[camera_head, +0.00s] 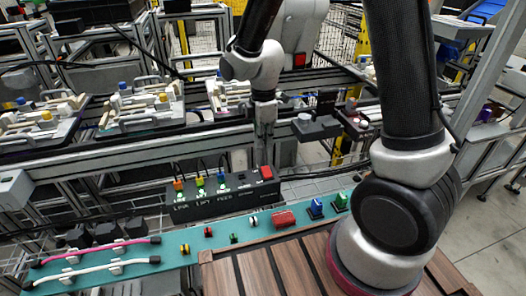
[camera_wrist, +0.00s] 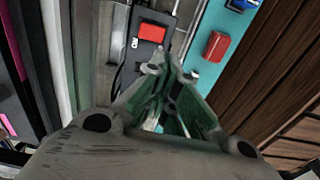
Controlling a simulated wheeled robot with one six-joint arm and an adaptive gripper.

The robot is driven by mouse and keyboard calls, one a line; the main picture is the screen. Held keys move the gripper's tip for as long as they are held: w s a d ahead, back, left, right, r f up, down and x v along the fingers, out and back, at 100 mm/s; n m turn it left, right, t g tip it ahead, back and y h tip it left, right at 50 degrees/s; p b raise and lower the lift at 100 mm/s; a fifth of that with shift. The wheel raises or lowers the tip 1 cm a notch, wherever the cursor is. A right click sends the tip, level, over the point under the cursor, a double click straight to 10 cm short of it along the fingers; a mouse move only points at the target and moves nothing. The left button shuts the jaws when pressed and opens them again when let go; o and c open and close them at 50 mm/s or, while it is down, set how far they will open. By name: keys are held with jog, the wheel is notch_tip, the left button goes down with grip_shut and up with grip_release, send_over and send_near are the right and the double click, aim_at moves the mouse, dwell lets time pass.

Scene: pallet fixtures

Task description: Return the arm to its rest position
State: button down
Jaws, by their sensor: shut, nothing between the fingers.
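My arm reaches from the right of the head view over the workstation. My gripper (camera_head: 265,140) points down just behind the black control box (camera_head: 215,195), near its red button (camera_head: 266,172). In the wrist view my gripper (camera_wrist: 166,72) is shut, with nothing between its fingers. The red button also shows in the wrist view (camera_wrist: 152,33), just beyond the fingertips. I cannot tell whether the fingertips touch anything.
A teal strip (camera_head: 170,262) carries cables, small parts, a red block (camera_head: 284,219) and blue and green connectors. A slatted wooden surface (camera_head: 240,275) lies in front. Pallet fixtures (camera_head: 145,105) stand on the conveyor behind. A dark bracket (camera_head: 318,125) stands right of my gripper.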

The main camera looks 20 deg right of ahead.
jog(key=shift+s+r, duration=0.15)
jog(key=shift+r, duration=0.45)
